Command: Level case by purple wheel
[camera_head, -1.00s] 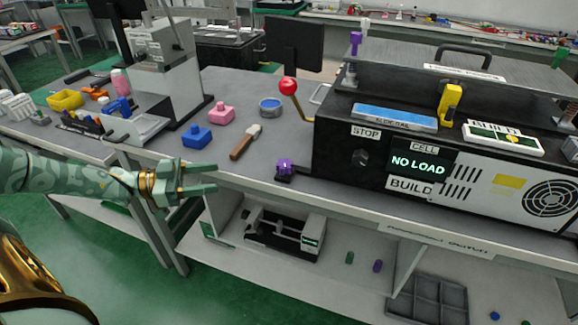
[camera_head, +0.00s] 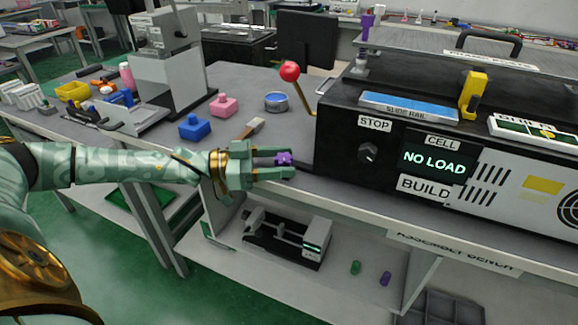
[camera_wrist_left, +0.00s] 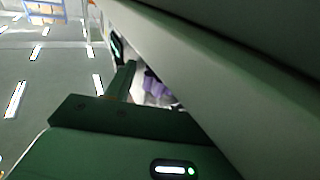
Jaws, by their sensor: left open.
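The small purple wheel (camera_head: 283,159) sits low at the left front corner of the black case (camera_head: 345,150), near the bench's front edge. My left gripper (camera_head: 282,164) is open, with its green fingers reaching right, one on the far side and one on the near side of the wheel. In the left wrist view the purple wheel (camera_wrist_left: 155,86) shows partly, between the dark finger shapes; the rest of it is hidden. I cannot tell whether the fingers touch it. The case display reads NO LOAD. My right gripper is not in view.
A red ball lever (camera_head: 289,71) stands at the case's left side. A brush (camera_head: 252,127), a blue block (camera_head: 194,127), a pink block (camera_head: 223,105) and a round blue-rimmed tin (camera_head: 276,101) lie on the bench behind my left gripper. A lower shelf (camera_head: 340,245) is below.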

